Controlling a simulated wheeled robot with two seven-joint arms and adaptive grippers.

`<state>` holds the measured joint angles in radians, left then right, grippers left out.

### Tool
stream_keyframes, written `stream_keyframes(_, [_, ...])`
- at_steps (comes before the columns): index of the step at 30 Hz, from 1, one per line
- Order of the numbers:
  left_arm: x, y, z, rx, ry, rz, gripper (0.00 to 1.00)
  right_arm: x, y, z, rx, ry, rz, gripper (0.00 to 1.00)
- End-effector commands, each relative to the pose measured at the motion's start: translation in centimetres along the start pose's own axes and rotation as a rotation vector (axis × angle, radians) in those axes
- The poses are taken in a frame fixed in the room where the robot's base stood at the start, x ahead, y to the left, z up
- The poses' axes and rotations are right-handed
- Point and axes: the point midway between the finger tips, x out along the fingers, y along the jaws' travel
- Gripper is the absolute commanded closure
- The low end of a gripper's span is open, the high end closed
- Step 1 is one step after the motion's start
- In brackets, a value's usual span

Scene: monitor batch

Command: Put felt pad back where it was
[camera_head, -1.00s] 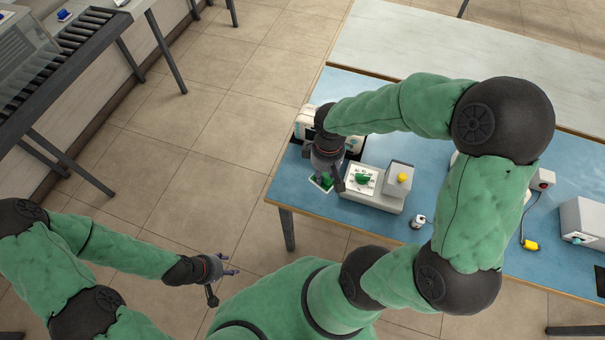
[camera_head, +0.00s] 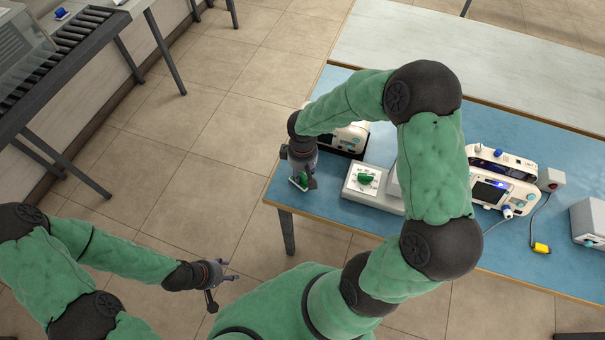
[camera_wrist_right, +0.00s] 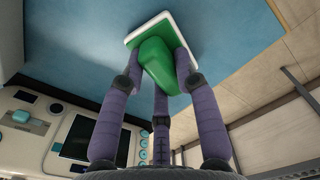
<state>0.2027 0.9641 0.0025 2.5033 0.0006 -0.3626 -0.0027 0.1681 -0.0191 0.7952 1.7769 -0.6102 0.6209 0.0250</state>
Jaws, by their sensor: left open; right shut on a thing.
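The felt pad (camera_wrist_right: 137,38) looks like a green pad with a white rim and a raised green grip. My right gripper (camera_wrist_right: 160,70) is shut on that grip, its fingers around it. I cannot tell whether the pad touches the table. My left gripper (camera_head: 221,288) is open and empty, over the floor left of the table.
A grey-white box with a green knob (camera_head: 367,178) stands right of the right gripper. A white monitor (camera_head: 351,137) stands behind it. Another monitor (camera_head: 514,189), a yellow-ended cable (camera_head: 541,248) and a grey box (camera_head: 588,222) are further right. The table's left corner is close.

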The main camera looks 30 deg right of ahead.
Motion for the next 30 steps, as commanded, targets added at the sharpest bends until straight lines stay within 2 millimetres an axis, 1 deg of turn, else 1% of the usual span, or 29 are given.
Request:
stream_keyframes(7, [0.0, 0.0, 0.0, 0.000, 0.000, 0.000, 0.49, 0.0, 0.1, 0.0, 0.001, 0.001, 0.001, 1.00])
stream_keyframes(11, [0.3, -0.1, 0.0, 0.000, 0.000, 0.000, 0.49, 0.4, 0.0, 0.0, 0.000, 0.001, 0.001, 1.00])
stream_keyframes(12, [0.3, -0.1, 0.0, 0.000, 0.000, 0.000, 0.49, 0.4, 0.0, 0.0, 0.000, 0.001, 0.001, 0.63])
stream_keyframes(14, [0.2, -0.1, 0.0, 0.000, 0.000, 0.000, 0.49, 0.3, 0.0, 0.0, 0.000, 0.001, 0.001, 0.46])
stream_keyframes(15, [0.2, -0.1, 0.0, 0.000, 0.000, 0.000, 0.49, 0.3, 0.0, 0.0, 0.000, 0.000, 0.001, 0.45])
stream_keyframes(25, [0.1, 0.0, 0.0, 0.000, 0.000, 0.000, 0.49, 0.2, 0.0, 0.0, 0.000, 0.001, 0.001, 0.45])
stream_keyframes(28, [-0.3, 0.1, 0.0, 0.000, 0.000, 0.000, 0.49, -0.4, 0.1, 0.0, 0.000, 0.002, 0.001, 0.45])
stream_keyframes(30, [-0.6, 0.2, 0.0, 0.000, 0.000, 0.000, 0.49, -1.4, 0.1, -0.1, 0.000, 0.002, 0.002, 0.45])
